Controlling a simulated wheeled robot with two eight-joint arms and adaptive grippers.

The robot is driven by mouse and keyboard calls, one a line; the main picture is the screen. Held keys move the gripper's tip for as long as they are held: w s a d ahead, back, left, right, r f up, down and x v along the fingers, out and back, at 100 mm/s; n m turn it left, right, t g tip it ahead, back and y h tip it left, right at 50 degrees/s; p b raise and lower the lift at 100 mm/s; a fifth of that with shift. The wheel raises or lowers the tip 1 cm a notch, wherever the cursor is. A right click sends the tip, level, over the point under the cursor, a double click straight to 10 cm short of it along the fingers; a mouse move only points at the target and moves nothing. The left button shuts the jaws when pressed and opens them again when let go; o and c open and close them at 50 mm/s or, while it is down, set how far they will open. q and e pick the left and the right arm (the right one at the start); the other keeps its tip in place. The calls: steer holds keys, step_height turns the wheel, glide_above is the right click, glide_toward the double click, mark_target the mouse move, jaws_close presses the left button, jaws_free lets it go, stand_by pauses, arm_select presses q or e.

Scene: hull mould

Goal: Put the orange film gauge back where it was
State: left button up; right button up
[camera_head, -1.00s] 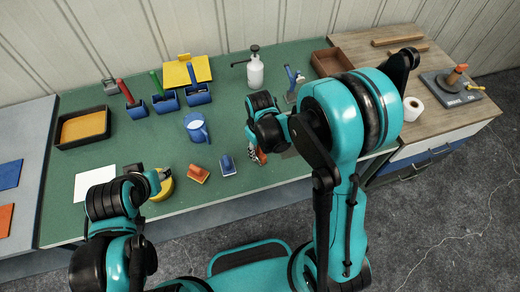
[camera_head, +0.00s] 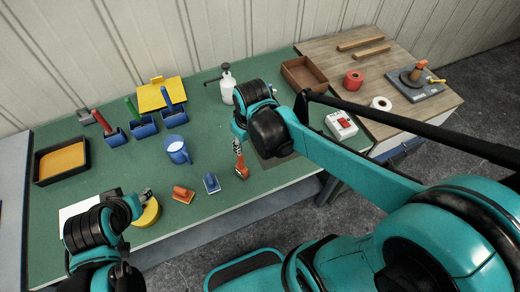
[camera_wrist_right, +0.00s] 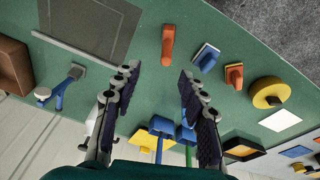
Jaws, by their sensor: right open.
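One orange tool (camera_head: 242,171) is on the green bench just below my right gripper (camera_head: 239,150). In the right wrist view the same orange tool (camera_wrist_right: 168,44) lies just beyond the spread fingertips of my right gripper (camera_wrist_right: 160,70), which is open and empty. A second orange tool (camera_head: 183,195), with a pale edge, lies farther left, past a blue tool (camera_head: 211,183); it also shows in the wrist view (camera_wrist_right: 234,75). I cannot tell for sure which orange one is the film gauge. My left gripper (camera_head: 146,194) hangs by a yellow round thing (camera_head: 150,214); its jaws are unclear.
A dark rectangle (camera_wrist_right: 92,24) marks the bench beside the near orange tool. A blue jug (camera_head: 177,150), blue holders with coloured handles (camera_head: 144,127), a pump bottle (camera_head: 227,85) and a brown tray (camera_head: 304,75) stand behind. The green bench is clear around the jug.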

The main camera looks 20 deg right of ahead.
steer(key=s+d+r+m+t, duration=0.3)
steer(key=s+r+t, duration=0.1)
steer(key=s, duration=0.3)
steer(key=shift+s+t, duration=0.2)
steer(key=shift+t, duration=0.2)
steer(key=shift+w, duration=0.1)
step_height(320, 180, down, 10)
steer(key=b, duration=1)
